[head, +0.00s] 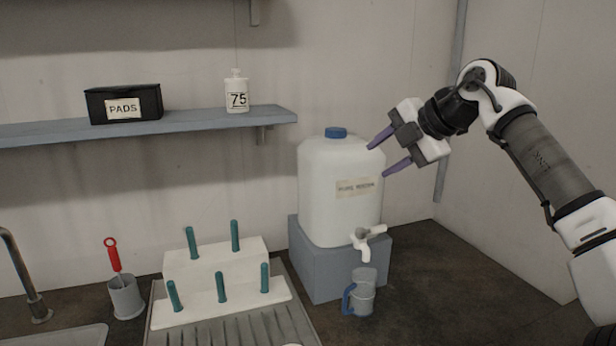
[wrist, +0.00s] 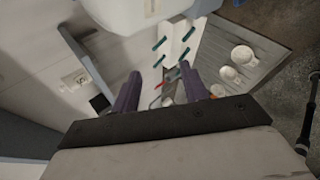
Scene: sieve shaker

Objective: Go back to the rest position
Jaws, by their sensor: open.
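My gripper (head: 379,154) is open and empty, raised at the upper right side of the white water container in the head view. Its two purple fingers point left, and I cannot tell whether they touch the container. In the wrist view my gripper (wrist: 160,88) shows its fingers apart with nothing between them up close. The white container (head: 335,215) has a blue cap and a white tap (head: 365,241), and stands on a grey block (head: 312,270). A clear jug with a blue handle (head: 362,294) stands under the tap.
A wall shelf (head: 200,120) carries a black PADS box (head: 123,103) and a bottle marked 75 (head: 237,93). The counter at right is clear.

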